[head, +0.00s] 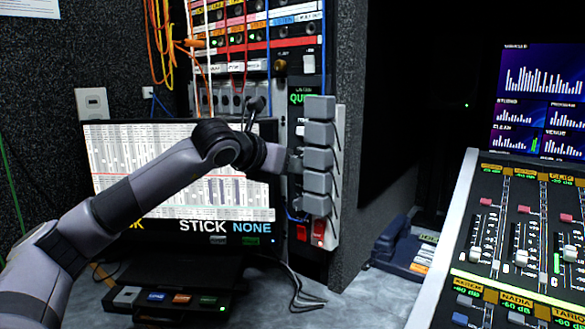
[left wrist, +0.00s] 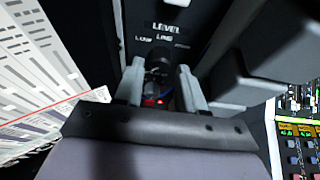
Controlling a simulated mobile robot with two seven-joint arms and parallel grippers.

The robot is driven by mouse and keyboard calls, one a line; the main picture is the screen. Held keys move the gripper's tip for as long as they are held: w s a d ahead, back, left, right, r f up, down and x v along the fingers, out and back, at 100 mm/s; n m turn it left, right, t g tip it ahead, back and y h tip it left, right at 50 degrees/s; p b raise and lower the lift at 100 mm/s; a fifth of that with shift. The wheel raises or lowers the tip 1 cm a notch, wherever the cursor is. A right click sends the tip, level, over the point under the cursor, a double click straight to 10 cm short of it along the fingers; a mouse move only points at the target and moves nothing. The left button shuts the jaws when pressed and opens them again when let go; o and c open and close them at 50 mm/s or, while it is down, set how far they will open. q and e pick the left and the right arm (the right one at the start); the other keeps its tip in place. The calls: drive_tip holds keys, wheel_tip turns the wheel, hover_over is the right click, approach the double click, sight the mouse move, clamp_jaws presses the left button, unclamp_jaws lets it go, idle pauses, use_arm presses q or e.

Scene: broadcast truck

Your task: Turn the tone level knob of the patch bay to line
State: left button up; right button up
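In the left wrist view a dark knob (left wrist: 158,68) stands on a black panel under the printed word LEVEL. LOW and LINE are printed above it, with a third label at the right too blurred to read. My left gripper (left wrist: 159,82) has one grey finger on each side of the knob and looks open, with narrow gaps; contact is not clear. The knob's pointer cannot be made out. In the head view my left gripper (head: 290,163) is at the rack's front, and the knob is hidden there. The patch bay (head: 255,40) with plugged cables shows above. My right gripper is not in view.
Stacked grey blocks (head: 318,150) stick out just right of my left gripper. A screen (head: 150,160) stands behind my left forearm. Coloured cables (head: 160,40) hang at the upper left. A mixing desk (head: 510,240) stands at the right. A small red light (left wrist: 155,101) shows below the knob.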

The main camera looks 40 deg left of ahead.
use_arm(q)
drive_tip(key=shift+b+v, duration=0.45)
drive_tip(key=shift+v, duration=2.1)
drive_tip(key=shift+f, duration=0.1)
